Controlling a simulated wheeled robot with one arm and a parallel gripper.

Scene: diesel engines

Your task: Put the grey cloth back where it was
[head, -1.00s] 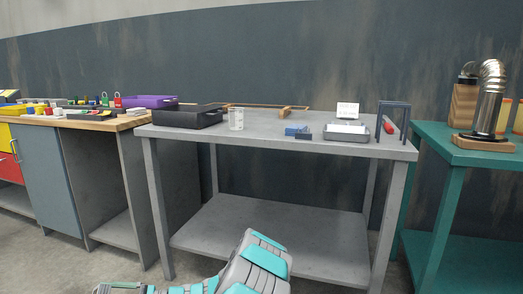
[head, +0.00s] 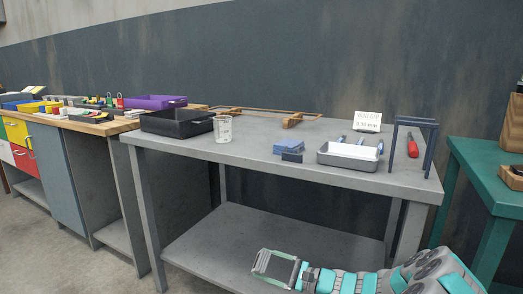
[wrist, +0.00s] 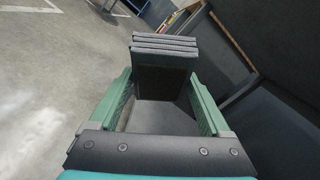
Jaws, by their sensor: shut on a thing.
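The grey cloth (wrist: 165,46) shows in the wrist view as a folded, layered block at the far end of my fingers. My gripper (wrist: 161,78) has a green finger on each side and is shut on the cloth. In the head view my gripper (head: 276,267) is low in front of the grey table (head: 330,172), below its top and near its lower shelf. I cannot make out the cloth clearly in the head view.
On the grey table stand a black tray (head: 176,122), a clear beaker (head: 223,130), blue blocks (head: 289,149), a grey tray (head: 348,159), a sign (head: 367,121) and a dark blue frame (head: 433,150). A wooden bench (head: 98,127) is left, a teal table (head: 487,175) right.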

